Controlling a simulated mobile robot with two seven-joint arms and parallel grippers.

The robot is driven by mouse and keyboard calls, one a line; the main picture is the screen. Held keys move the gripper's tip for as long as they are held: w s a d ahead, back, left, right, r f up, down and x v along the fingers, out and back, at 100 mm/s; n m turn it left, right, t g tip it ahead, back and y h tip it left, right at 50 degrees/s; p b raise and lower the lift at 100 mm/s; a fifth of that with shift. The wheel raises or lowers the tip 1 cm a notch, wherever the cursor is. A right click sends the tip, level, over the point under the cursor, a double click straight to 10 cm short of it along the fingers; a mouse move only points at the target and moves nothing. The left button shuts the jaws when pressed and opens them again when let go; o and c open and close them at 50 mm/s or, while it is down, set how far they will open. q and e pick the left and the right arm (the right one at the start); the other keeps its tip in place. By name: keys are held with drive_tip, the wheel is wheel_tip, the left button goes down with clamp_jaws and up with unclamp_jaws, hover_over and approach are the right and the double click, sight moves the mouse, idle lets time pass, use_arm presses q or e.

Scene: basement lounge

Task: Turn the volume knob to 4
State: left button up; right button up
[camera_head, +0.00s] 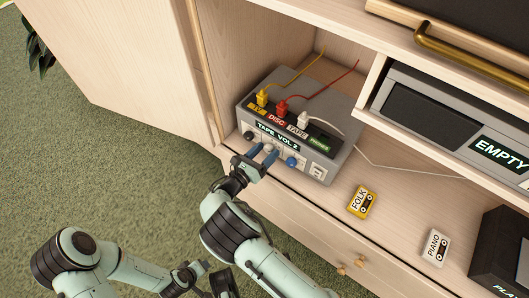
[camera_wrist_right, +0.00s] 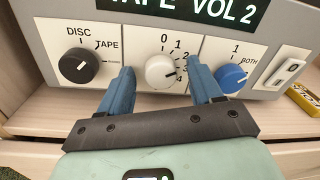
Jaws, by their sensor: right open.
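The grey switch box (camera_head: 325,160) stands in the cabinet; its display (camera_head: 277,137) reads "TAPE VOL 2". The white volume knob (camera_wrist_right: 160,72) is the middle of three knobs, with a scale from 0 to 4 around its top and right. It also shows in the head view (camera_head: 269,148). My right gripper (camera_wrist_right: 161,75) is open, its blue fingers on the left and right of the white knob, with gaps visible; contact is not seen. In the head view the right gripper (camera_head: 262,156) is at the box front. My left gripper (camera_head: 192,275) is low in the picture, its jaws unclear.
A black knob (camera_wrist_right: 78,66) is left of the white one, a blue knob (camera_wrist_right: 231,78) right. Yellow FOLK (camera_head: 362,202) and white PIANO (camera_head: 435,246) cassettes lie on the shelf right of the box. The cabinet door (camera_head: 140,60) stands open at left.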

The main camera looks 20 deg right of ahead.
drive_tip(key=c, duration=1.1)
drive_tip(key=shift+o, duration=0.2)
use_arm(q)
drive_tip(key=shift+s+r, duration=0.1)
use_arm(e)
drive_tip(key=shift+m, duration=0.3)
drive_tip(key=shift+r+m+p, duration=0.1)
drive_tip(key=shift+m+p, duration=0.4)
drive_tip(key=shift+m, duration=0.7)
drive_tip(key=m, duration=0.3)
drive_tip(key=shift+y+p, duration=0.3)
drive_tip(key=shift+p, duration=0.1)
use_arm(q)
drive_tip(key=shift+g+h, duration=0.3)
drive_tip(key=shift+g, duration=0.3)
drive_tip(key=shift+s+d+r+p, duration=0.15)
drive_tip(key=shift+s+d+r, duration=0.25)
drive_tip(key=shift+s, duration=0.25)
drive_tip(key=shift+s+d+r+p, duration=0.1)
drive_tip(key=shift+s+d+r, duration=0.2)
drive_tip(key=shift+s+r, duration=0.25)
drive_tip(key=shift+s+d+r+p, duration=0.15)
drive_tip(key=shift+s+d+r, duration=0.2)
drive_tip(key=shift+s, duration=0.35)
use_arm(e)
drive_tip(key=shift+s+d+m, duration=0.1)
drive_tip(key=shift+m, duration=2.6)
